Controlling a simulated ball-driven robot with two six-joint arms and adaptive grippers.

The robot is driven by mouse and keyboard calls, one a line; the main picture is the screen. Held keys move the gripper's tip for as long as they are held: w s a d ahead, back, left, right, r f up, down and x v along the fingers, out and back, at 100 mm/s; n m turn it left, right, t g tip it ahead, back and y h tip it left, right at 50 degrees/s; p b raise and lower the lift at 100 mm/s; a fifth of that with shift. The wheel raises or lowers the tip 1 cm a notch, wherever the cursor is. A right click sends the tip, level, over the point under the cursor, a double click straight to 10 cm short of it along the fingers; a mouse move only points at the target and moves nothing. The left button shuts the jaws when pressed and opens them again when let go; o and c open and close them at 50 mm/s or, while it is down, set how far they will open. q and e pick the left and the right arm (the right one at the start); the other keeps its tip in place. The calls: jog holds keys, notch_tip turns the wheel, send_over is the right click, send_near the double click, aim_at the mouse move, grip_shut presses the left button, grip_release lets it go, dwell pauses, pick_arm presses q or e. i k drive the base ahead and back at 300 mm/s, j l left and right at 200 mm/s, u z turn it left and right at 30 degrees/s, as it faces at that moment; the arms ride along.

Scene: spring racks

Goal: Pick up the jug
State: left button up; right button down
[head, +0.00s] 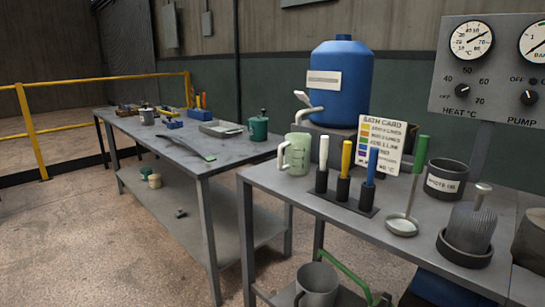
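The jug (298,155) is pale green and translucent, with faint marks on its side. It stands upright at the far left corner of the near grey bench (262,180). Its handle (282,155) points to the left. Neither of my grippers is in view, and nothing is touching the jug from my side.
Right of the jug stands a rack (345,200) with white, yellow and blue handles. Behind are a blue tank (342,85) with a tap and a bath card (381,142). A ladle (402,226), dark pot (447,180) and spring (470,228) stand farther right. A second bench (160,145) is left.

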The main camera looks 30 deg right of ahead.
aim_at(297, 145)
jog(key=z, duration=0.3)
jog(key=i+j+z, duration=0.1)
jog(key=z, duration=0.35)
jog(key=i+j+z, duration=0.2)
jog(key=z, duration=0.3)
jog(key=i+j+z, duration=0.1)
jog(key=j+z, duration=0.15)
jog(key=z, duration=0.2)
